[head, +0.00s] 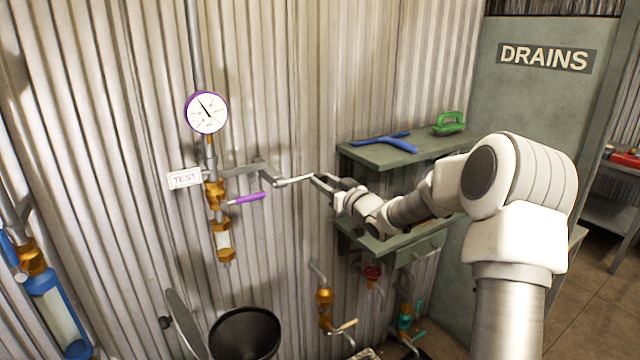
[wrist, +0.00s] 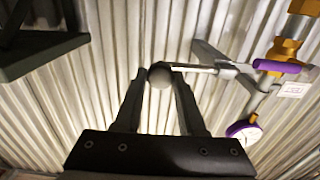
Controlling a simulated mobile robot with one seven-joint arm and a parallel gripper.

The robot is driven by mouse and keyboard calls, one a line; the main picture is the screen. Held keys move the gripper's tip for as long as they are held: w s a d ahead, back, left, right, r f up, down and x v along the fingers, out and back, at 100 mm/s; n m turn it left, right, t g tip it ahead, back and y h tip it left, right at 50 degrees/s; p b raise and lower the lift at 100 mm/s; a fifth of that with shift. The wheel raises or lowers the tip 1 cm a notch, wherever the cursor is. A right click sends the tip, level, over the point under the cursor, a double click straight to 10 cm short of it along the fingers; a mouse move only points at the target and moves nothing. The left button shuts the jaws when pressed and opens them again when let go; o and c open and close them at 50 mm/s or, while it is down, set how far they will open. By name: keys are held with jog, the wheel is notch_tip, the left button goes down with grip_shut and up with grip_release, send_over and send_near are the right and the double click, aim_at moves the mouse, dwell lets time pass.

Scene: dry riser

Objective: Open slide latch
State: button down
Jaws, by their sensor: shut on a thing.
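A grey metal bar (head: 250,168) sticks out from the brass-fitted pipe by the TEST tag, and a pale rod handle (head: 293,182) extends from it to the right. This looks like the slide latch, though its label cannot be read. My gripper (head: 320,181) reaches in from the right and is shut on the handle's free end. In the wrist view, the round knob (wrist: 160,77) at the rod's end sits between my two fingers (wrist: 159,85). The bar (wrist: 212,58) also shows there, running to the right. How far the latch is slid cannot be told.
A purple lever (head: 246,199) is just below the bar, with a gauge (head: 207,112) above. A green shelf (head: 390,153) holding a blue tool (head: 386,141) stands behind my arm. Valves (head: 325,297) and a dark bin (head: 245,333) are below. Corrugated wall lies close behind.

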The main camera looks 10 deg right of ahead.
jog(key=c, duration=0.5)
grip_release()
jog(key=b+v, duration=0.2)
jog(key=v, duration=1.5)
jog(key=shift+s, duration=0.2)
